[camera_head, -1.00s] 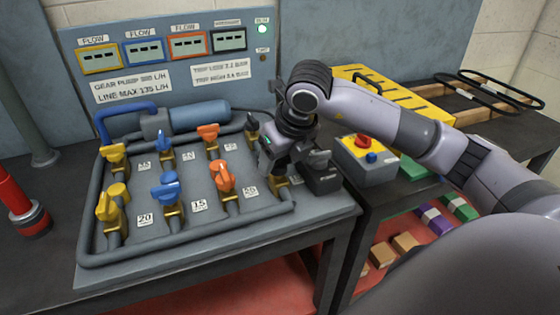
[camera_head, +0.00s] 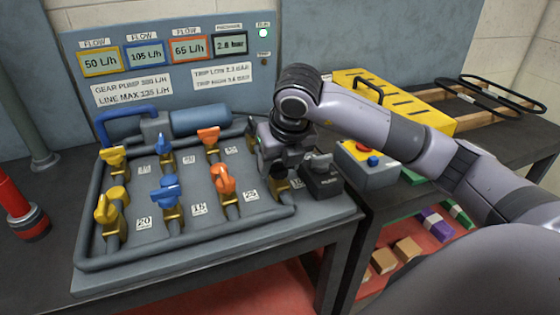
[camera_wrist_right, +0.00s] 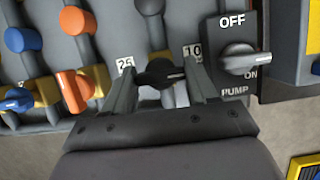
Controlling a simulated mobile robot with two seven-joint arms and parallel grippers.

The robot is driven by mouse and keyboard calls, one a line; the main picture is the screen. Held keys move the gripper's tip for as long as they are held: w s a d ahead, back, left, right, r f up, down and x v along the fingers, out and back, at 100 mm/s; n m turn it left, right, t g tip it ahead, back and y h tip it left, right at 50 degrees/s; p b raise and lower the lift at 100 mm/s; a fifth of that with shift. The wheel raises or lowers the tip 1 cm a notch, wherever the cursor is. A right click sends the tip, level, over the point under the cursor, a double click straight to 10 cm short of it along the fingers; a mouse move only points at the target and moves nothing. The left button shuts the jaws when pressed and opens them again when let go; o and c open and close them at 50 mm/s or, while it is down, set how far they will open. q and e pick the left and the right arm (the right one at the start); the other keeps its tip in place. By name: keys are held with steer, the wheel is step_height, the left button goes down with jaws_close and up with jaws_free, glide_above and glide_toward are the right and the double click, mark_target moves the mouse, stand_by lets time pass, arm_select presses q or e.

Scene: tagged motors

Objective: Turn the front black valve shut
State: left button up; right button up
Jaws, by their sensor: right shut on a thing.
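The front black valve is between the fingers of my right gripper (camera_wrist_right: 160,72) in the wrist view. Its black handle (camera_wrist_right: 158,76) lies sideways there, roughly across its pipe, between tags 25 and 10. In the head view my right gripper (camera_head: 279,166) covers most of this valve, and only part of its brass body (camera_head: 282,186) shows below. The gripper is shut on the handle. The back black valve (camera_head: 250,128) stands just behind it, partly hidden by my wrist. My left gripper is not in view.
The pump switch (camera_head: 321,180) stands close right of the gripper. The orange front valve (camera_head: 224,181) is close left, with blue (camera_head: 165,192) and yellow (camera_head: 108,208) valves beyond. The panel displays (camera_head: 145,54) show numbers. A red-button box (camera_head: 368,168) stands further right.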

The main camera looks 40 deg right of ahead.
steer(key=o, duration=1.1)
steer(key=shift+c, duration=0.2)
steer(key=shift+r, duration=0.1)
steer(key=v, duration=0.7)
